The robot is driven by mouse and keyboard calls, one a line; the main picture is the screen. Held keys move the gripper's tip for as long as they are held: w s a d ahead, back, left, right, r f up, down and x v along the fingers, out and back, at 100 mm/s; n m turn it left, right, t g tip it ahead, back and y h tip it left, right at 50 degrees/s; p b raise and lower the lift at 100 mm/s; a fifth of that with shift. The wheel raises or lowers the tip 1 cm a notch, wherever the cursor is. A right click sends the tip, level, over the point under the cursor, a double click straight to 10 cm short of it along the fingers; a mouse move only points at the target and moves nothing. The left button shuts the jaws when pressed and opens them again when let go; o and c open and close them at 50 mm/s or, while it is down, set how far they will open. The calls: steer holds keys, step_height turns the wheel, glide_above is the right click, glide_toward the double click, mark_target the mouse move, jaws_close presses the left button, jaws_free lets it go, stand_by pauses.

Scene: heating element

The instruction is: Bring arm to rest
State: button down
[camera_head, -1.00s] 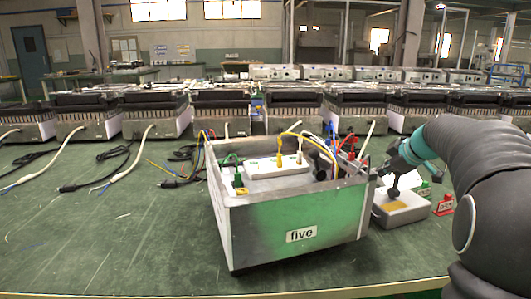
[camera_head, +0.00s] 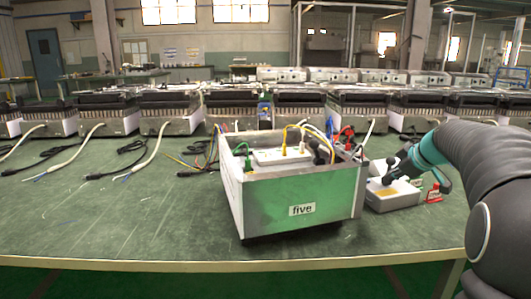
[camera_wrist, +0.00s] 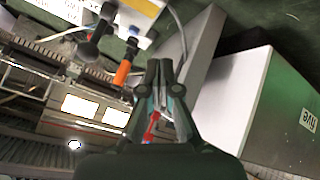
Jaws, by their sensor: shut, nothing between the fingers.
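My gripper (camera_wrist: 158,88) shows in the wrist view with its fingers together and nothing held between them. In the head view my arm comes in from the right, and its end (camera_head: 392,170) is over the grey box with a yellow label (camera_head: 390,200). The green-fronted metal case marked "five" (camera_head: 290,222) stands on the table to the left of my arm. It also shows at the right of the wrist view (camera_wrist: 285,110), beside my gripper and apart from it.
The green table (camera_head: 110,220) is mostly clear at the left front. Loose cables (camera_head: 145,160) lie behind. A row of similar heating units (camera_head: 170,112) stands at the back. A red block (camera_head: 433,194) sits right of the grey box. The table's front edge (camera_head: 150,265) is close.

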steer(key=s+f+m, duration=0.1)
steer(key=f+m, duration=0.1)
steer(key=s+f+m+g, duration=0.1)
steer(key=s+f, duration=0.1)
steer(key=s+f+m+g, duration=0.1)
steer(key=f+m, duration=0.1)
steer(key=shift+s+a+f+m+h, duration=0.1)
steer(key=shift+s+f+m+h, duration=0.1)
steer(key=shift+f+m+h, duration=0.1)
steer(key=s+a+m, duration=0.1)
steer(key=s, duration=0.1)
steer(key=s+a+f+m+g, duration=0.1)
steer(key=s, duration=0.1)
steer(key=s+a+f+m, duration=0.1)
steer(key=s, duration=0.1)
steer(key=shift+a+f, duration=0.1)
steer(key=s+a, duration=0.5)
steer(key=s, duration=0.4)
steer(key=s+a+f+h+p, duration=0.1)
steer(key=s+a, duration=0.4)
steer(key=s, duration=0.3)
steer(key=s+a+m, duration=0.1)
steer(key=s+a, duration=0.5)
steer(key=s, duration=0.3)
steer(key=shift+s+f+h, duration=0.15)
steer(key=shift+s+h, duration=0.15)
